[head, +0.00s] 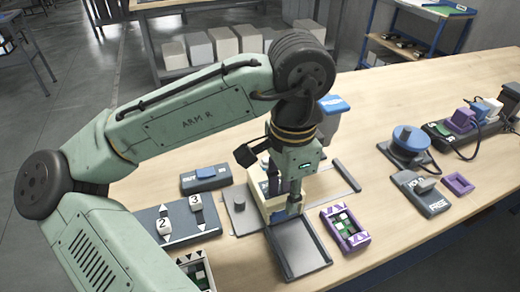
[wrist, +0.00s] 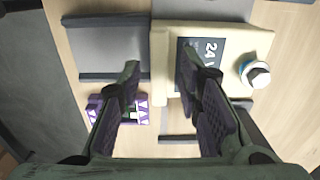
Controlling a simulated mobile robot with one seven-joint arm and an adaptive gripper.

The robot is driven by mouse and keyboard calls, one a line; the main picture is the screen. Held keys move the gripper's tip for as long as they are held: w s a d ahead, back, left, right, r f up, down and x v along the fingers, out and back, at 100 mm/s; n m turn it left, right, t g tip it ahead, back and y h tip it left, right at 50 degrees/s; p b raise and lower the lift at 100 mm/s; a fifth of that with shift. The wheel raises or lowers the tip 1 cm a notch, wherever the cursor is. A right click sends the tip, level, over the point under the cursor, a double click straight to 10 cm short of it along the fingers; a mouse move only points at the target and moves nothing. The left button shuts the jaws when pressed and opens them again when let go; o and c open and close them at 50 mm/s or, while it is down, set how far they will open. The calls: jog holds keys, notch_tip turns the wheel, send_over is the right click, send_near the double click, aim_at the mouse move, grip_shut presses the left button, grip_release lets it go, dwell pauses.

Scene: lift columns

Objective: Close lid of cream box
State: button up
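The cream box (head: 259,203) stands on the table under my gripper and is partly hidden by my arm in the head view. In the wrist view the cream box (wrist: 165,60) shows a dark panel marked 24 V (wrist: 211,53). A shallow dark grey tray-like panel, apparently the open lid (head: 299,247), lies flat on the near side of the box. In the wrist view this panel (wrist: 110,45) is left of the box. My gripper (head: 296,206) points down by the box's near side. In the wrist view its fingers (wrist: 158,80) are apart, with nothing seen held between them.
A purple-framed part (head: 345,229) lies right of the grey panel. A plate with numbered switches (head: 178,222) and a grey device (head: 205,178) stand to the left. A blue-topped bin (head: 331,112) is behind my gripper. A blue spool (head: 409,140) stands farther right.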

jog(key=shift+r, duration=0.1)
notch_tip(320, 180, up, 4)
jog(key=p, duration=0.4)
jog(key=shift+r, duration=0.9)
